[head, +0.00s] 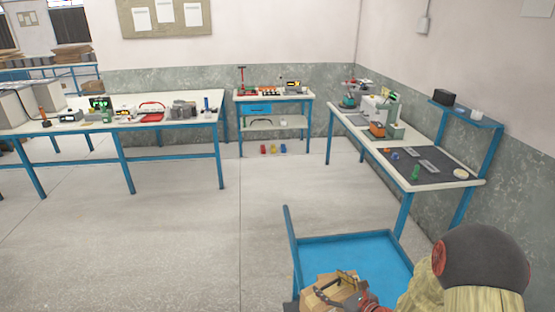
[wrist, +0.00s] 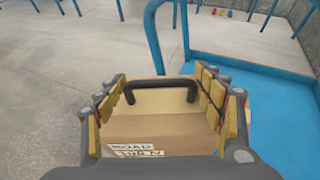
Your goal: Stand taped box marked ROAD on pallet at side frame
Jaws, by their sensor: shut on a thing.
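The taped cardboard box (head: 318,288) is at the near left corner of the blue pallet (head: 375,250). In the wrist view the box (wrist: 160,130) has a dark handle on top and a white label reading ROAD, with a blurred second line. My gripper (wrist: 165,95) has its yellow-padded fingers on both sides of the box and is shut on it. The pallet (wrist: 255,85) shows at the right there. The blue side frame (wrist: 151,45) rises just beyond the box; its post (head: 290,238) also shows in the head view. The box's underside is hidden, so I cannot tell whether it touches the pallet.
A long workbench (head: 120,122) with tools stands at the left, a small bench (head: 272,97) at the back, and another bench (head: 375,135) along the right wall. Small coloured items (head: 273,149) lie on the floor under the back bench. The middle floor is clear.

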